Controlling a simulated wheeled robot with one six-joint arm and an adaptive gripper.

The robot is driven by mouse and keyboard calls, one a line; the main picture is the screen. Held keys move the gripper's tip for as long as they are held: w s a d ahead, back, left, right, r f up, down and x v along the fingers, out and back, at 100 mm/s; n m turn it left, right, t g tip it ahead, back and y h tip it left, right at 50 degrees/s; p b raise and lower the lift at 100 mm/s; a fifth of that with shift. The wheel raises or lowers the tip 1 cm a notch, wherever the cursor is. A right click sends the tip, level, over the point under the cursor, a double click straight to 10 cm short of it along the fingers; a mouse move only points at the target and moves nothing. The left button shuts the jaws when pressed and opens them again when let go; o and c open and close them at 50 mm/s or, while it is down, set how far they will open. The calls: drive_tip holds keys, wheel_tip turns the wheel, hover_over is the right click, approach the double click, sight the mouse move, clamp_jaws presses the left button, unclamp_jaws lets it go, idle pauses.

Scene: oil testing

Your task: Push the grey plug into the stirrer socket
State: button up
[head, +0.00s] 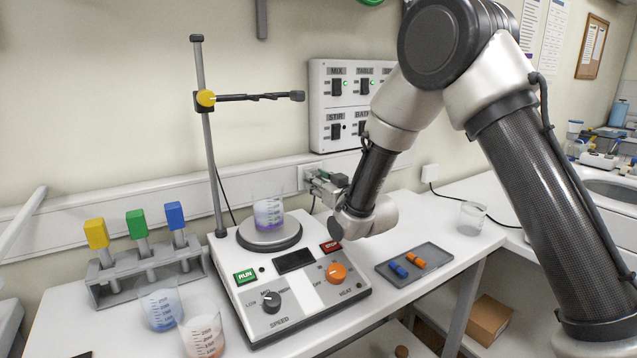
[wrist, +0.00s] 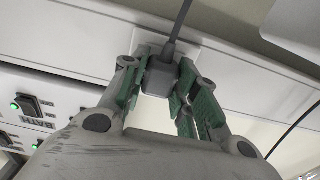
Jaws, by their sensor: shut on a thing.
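My gripper (head: 326,184) is at the wall trunking behind the stirrer, in front of a white socket plate (head: 308,171). In the wrist view, my gripper (wrist: 159,82) has its green-padded fingers shut on the grey plug (wrist: 161,74). The plug's cable (wrist: 181,25) runs up out of the picture there. The plug sits close against the white surface behind it. Its front and the socket holes are hidden, so I cannot tell how deep it is in. The stirrer (head: 290,283) stands on the bench with a beaker of purple liquid (head: 268,213) on its plate.
A switch panel (head: 324,112) is on the wall above the socket. A stand rod (head: 207,150) with a clamp rises behind the stirrer. A tray (head: 437,257) with blue and orange pieces lies right of it. Beakers (head: 160,305) and a rack (head: 110,290) are at left.

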drive_tip(key=shift+w+a, duration=0.15)
drive_tip(key=shift+w, duration=0.1)
drive_tip(key=o, duration=1)
drive_tip(key=shift+o, duration=0.2)
drive_tip(key=shift+s, duration=0.1)
drive_tip(key=v, duration=1.2)
